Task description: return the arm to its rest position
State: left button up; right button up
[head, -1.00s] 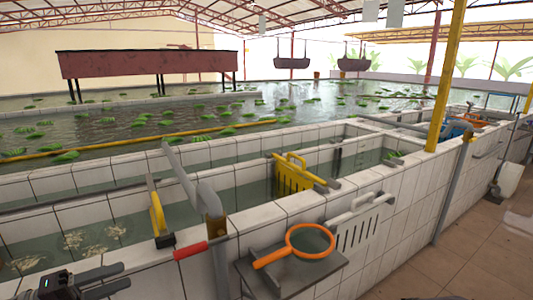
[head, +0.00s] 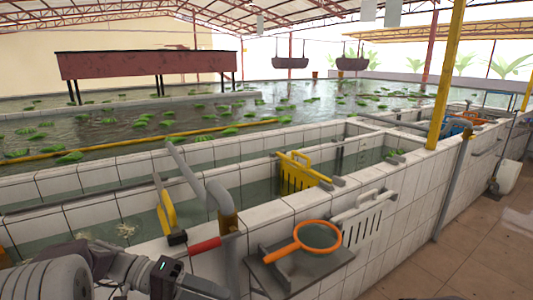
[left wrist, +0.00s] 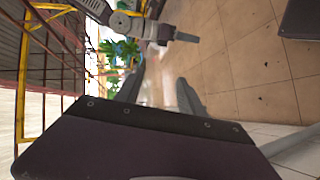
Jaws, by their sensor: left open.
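My left arm enters the head view at the lower left, over the near edge of the tiled tank. Its left gripper (head: 188,284) is near the bottom edge, below the red-handled grey pipe, with its fingers hard to make out there. In the left wrist view the left gripper (left wrist: 160,95) has its two grey fingers well apart with nothing between them. A jointed grey arm at the top of that view looks like my right arm. Its dark end with a small grey tip, seen side-on, looks like my right gripper (left wrist: 184,37).
The tiled tank wall (head: 290,215) runs beside my left arm. On it are a grey pipe (head: 222,196) with a red handle (head: 205,245), a yellow-edged plate (head: 165,208) and a yellow slotted panel (head: 298,172). An orange hoop (head: 318,236) lies on a grey shelf (head: 270,272).

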pick_arm(q)
jog(key=s+d+f+g+y, duration=0.2)
jog(key=s+f+y, duration=0.7)
jog(key=s+f, duration=0.35)
jog(key=w+a+f+n+t+y, duration=0.1)
jog(key=a+f+t+y, duration=0.2)
jog(key=a+f+y, duration=0.35)
jog(key=w+a+r+n+t+p, duration=0.1)
jog(key=w+r+p, duration=0.1)
jog(key=r+p, duration=0.4)
jog(key=w+a+r+h+p, duration=0.1)
jog(key=w+r+p, duration=0.1)
jog(key=r+p, duration=0.4)
jog(key=shift+a+r+n+t+p, duration=0.25)
jog(key=shift+n+t+p, duration=0.15)
jog(key=shift+p, duration=0.15)
